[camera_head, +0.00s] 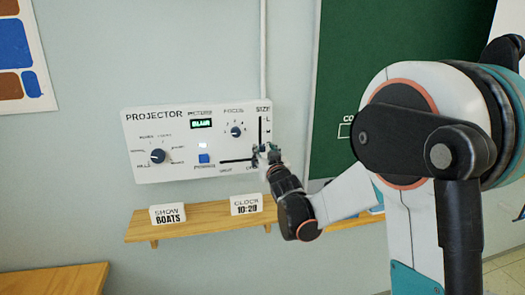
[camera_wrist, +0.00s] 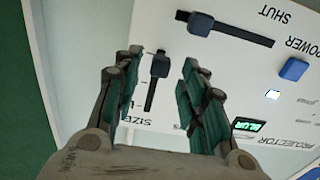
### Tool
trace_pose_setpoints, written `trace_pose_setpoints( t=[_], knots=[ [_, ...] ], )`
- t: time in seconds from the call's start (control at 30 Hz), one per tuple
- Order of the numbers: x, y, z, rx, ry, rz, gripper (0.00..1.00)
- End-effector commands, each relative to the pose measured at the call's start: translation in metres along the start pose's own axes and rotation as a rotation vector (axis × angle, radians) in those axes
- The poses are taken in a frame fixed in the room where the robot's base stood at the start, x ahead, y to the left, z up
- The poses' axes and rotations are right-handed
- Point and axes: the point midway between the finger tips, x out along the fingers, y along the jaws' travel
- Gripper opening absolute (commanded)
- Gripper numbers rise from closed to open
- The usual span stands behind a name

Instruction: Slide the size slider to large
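The projector panel (camera_head: 182,180) is white and wall-mounted. Its size slider (camera_head: 260,130) is a vertical slot at the right edge, with L at the top and M below it. In the wrist view, turned over, the dark size knob (camera_wrist: 160,66) sits at the slot's end away from the SIZE label, the lower end on the panel. My gripper (camera_wrist: 162,60) is open, with one finger on each side of the knob; I cannot tell whether either touches it. In the head view my gripper (camera_head: 266,157) covers the slot's lower part.
The shutter slider's knob (camera_wrist: 201,23) is close by on a horizontal slot. The blue power button (camera_wrist: 293,69) and the focus dial (camera_head: 237,131) are on the same panel. A wooden shelf (camera_head: 190,222) below holds a boats card (camera_head: 168,214) and a clock card (camera_head: 246,204).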

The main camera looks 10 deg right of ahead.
Motion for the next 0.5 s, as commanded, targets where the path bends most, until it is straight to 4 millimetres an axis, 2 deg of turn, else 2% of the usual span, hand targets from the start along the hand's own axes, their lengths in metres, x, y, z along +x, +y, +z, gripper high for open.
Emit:
trace_pose_setpoints(
  t=[0.1, 0.2, 0.5],
  knots=[
    [0.018, 0.0, 0.001, 0.0, 0.0, 0.0, 0.38],
    [0.028, 0.0, 0.001, 0.0, 0.0, 0.0, 0.38],
    [0.036, 0.0, 0.0, 0.0, 0.0, 0.0, 0.38]
  ],
)
